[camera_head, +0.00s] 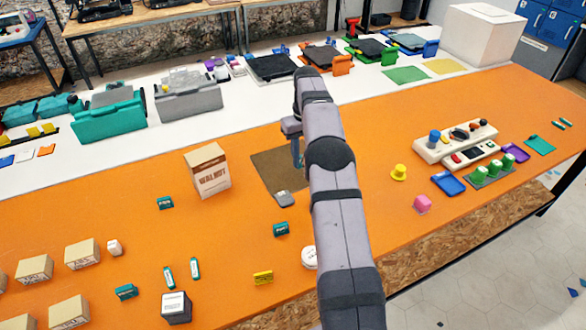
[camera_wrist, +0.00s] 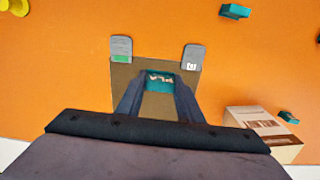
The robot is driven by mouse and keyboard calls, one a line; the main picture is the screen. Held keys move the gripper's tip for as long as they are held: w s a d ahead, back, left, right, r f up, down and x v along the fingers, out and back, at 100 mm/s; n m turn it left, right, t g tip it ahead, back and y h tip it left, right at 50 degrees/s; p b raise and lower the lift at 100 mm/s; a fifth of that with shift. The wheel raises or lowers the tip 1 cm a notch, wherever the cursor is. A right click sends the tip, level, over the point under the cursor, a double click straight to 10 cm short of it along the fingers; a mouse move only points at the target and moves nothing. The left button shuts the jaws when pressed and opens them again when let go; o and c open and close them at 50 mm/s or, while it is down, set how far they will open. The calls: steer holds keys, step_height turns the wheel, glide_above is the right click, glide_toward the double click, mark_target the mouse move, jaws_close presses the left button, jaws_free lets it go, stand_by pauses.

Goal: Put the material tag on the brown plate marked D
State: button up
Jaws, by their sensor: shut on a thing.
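The brown plate (camera_head: 272,172) lies flat on the orange bench, partly hidden behind my arm in the head view. In the wrist view the plate (camera_wrist: 152,107) shows below my gripper (camera_wrist: 159,88). My gripper is shut on a teal tag (camera_wrist: 160,77) with pale lettering, which lies over the plate in that view. In the head view my gripper (camera_head: 298,158) points down over the plate, and the tag is hidden there. I cannot tell whether the tag touches the plate. No letter D is readable.
Two grey pieces (camera_wrist: 121,48) (camera_wrist: 194,57) sit at the plate's edge. A cardboard box (camera_head: 208,171) stands left of the plate. Other teal pieces (camera_head: 280,229) (camera_head: 165,202) lie on the bench nearby. A white panel (camera_head: 455,144) stands at the right.

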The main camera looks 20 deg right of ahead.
steer(key=shift+d, duration=0.25)
steer(key=shift+f+p, duration=1.1)
steer(key=shift+f, duration=3.9)
steer(key=shift+f, duration=0.15)
steer(key=o, duration=1)
step_height(320, 180, up, 12)
steer(key=shift+r+b, duration=0.1)
steer(key=shift+b, duration=1)
steer(key=shift+a+r, duration=0.1)
